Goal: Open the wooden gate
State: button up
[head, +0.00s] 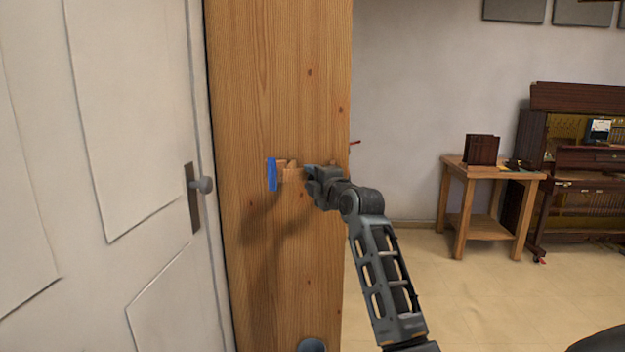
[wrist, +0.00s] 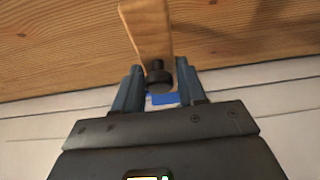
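The wooden gate (head: 280,80) is a tall, upright light-brown panel in the head view, beside a white door. A small wooden latch piece (head: 291,174) sits on its face, with a blue strip (head: 272,174) at its left end. My gripper (head: 308,181) is at the right side of this latch. In the wrist view the wooden latch (wrist: 147,28) carries a dark round knob (wrist: 158,76). The knob lies between the fingertips of my gripper (wrist: 160,85), which stand apart. I cannot tell whether a finger touches it. The blue strip (wrist: 163,98) shows partly behind the knob.
The white door (head: 110,180) with a round handle (head: 204,185) is close on the left. A small wooden table (head: 470,172) and an upright piano (head: 575,170) stand at the right. The tiled floor (head: 470,270) between is open.

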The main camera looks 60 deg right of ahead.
grip_shut()
jog(key=shift+s+f+b, duration=0.1)
jog(key=shift+f+b, duration=0.05)
jog(key=shift+b, duration=0.3)
